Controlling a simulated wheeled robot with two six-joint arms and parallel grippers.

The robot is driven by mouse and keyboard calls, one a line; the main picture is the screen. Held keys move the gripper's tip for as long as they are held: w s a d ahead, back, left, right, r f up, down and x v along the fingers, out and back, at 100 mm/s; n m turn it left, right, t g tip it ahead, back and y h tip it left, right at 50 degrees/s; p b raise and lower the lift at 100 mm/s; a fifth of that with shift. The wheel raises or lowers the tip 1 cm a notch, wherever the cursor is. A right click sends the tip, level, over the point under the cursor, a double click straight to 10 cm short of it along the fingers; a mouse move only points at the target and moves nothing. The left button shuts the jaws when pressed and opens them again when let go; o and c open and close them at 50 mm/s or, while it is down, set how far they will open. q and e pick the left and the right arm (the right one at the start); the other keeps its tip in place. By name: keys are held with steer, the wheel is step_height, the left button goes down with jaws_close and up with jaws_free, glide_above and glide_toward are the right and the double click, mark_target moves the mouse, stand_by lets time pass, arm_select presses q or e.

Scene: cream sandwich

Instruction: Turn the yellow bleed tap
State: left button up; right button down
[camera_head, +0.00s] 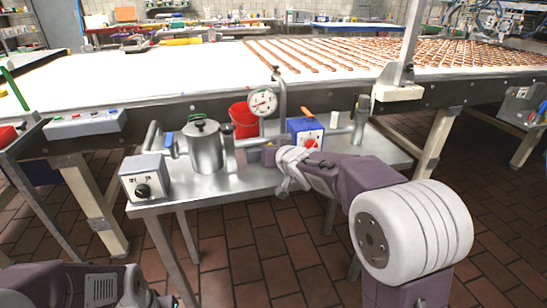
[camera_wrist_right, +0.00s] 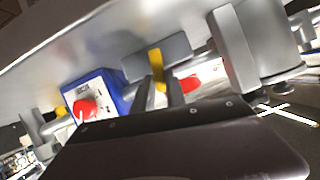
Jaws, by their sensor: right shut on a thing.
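The yellow bleed tap (camera_wrist_right: 157,66) shows in the right wrist view as a narrow yellow lever in front of a grey block. My right gripper (camera_wrist_right: 160,90) has its two dark fingers on either side of the lever, shut on it. In the head view my right gripper (camera_head: 283,170) reaches in from the right over the metal bench, beside the gauge and the blue box. The tap is mostly hidden there by the gripper. My left arm shows at the bottom left, but its gripper is out of view.
A blue box (camera_head: 305,132) with a red knob also shows in the wrist view (camera_wrist_right: 95,93). A round gauge (camera_head: 263,102), red bucket (camera_head: 242,120), metal pot (camera_head: 204,150) and grey control box (camera_head: 145,178) stand close by. A white conveyor (camera_head: 190,68) runs behind.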

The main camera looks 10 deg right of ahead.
stand_by(0.3)
steer(key=c, duration=1.4)
jaws_free()
steer(key=shift+o, duration=0.2)
steer(key=shift+s+r, duration=0.25)
steer(key=shift+s, duration=0.05)
steer(key=a+p+v, duration=0.1)
steer(key=p+v, duration=0.2)
steer(key=v, duration=0.5)
steer(key=shift+s+d, duration=0.25)
steer(key=shift+d, duration=0.2)
steer(key=shift+f, duration=0.1)
